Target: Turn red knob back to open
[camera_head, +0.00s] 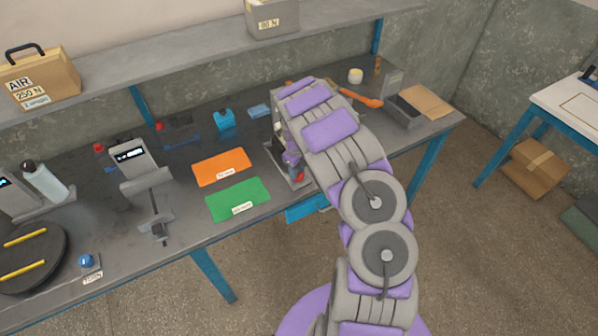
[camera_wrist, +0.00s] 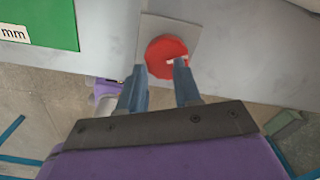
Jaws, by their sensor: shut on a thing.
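The red knob (camera_wrist: 166,49) sits on a pale square plate (camera_wrist: 190,34) at the bench's front edge in the wrist view. My gripper (camera_wrist: 159,69) has its two blue-grey fingers at the near side of the knob, one at its left and one at its lower right, and is shut on it. A small white mark shows on the knob beside the right finger. In the head view a bit of the red knob (camera_head: 299,177) shows below my gripper (camera_head: 292,163), with my arm covering part of that area. The knob's exact angle is hard to tell.
A green mat (camera_head: 238,200) and an orange mat (camera_head: 221,167) lie left of my arm. A grey stand with a display (camera_head: 132,153) is further left. A grey bin (camera_head: 404,112) and an orange tool (camera_head: 360,97) lie to the right. Open floor lies in front.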

